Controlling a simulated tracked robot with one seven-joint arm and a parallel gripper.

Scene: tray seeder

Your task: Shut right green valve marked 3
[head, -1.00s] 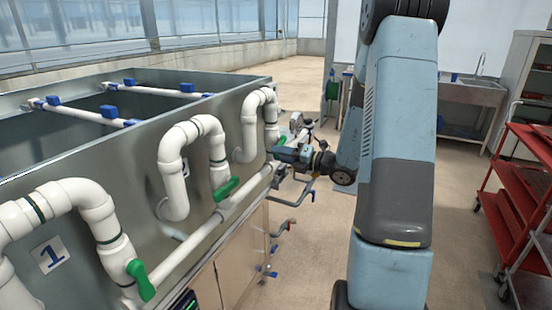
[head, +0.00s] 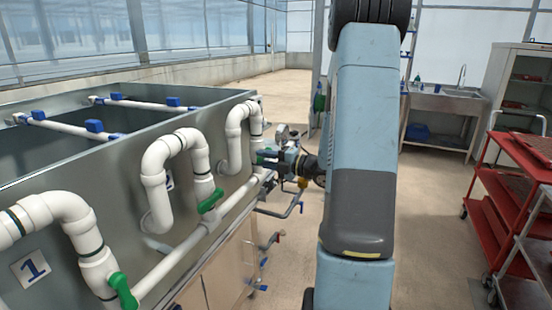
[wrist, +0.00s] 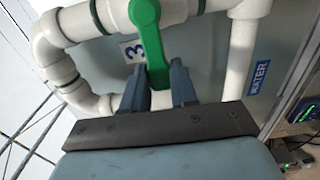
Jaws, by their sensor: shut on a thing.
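The green valve handle (wrist: 149,38) by the label marked 3 (wrist: 129,50) is in the upper middle of the wrist view, on white pipework. My gripper (wrist: 158,77) has one finger on each side of the handle's lower end and is shut on it. In the head view my gripper (head: 267,156) is at the far end of the tank's pipe row, where the handle is mostly hidden.
Two other green valve handles, the middle one (head: 210,201) and the near one (head: 123,291), sit along the steel tank (head: 85,151). A gauge (head: 283,133) and pipes stand beyond my gripper. A red cart (head: 487,208) is at the right; floor between is clear.

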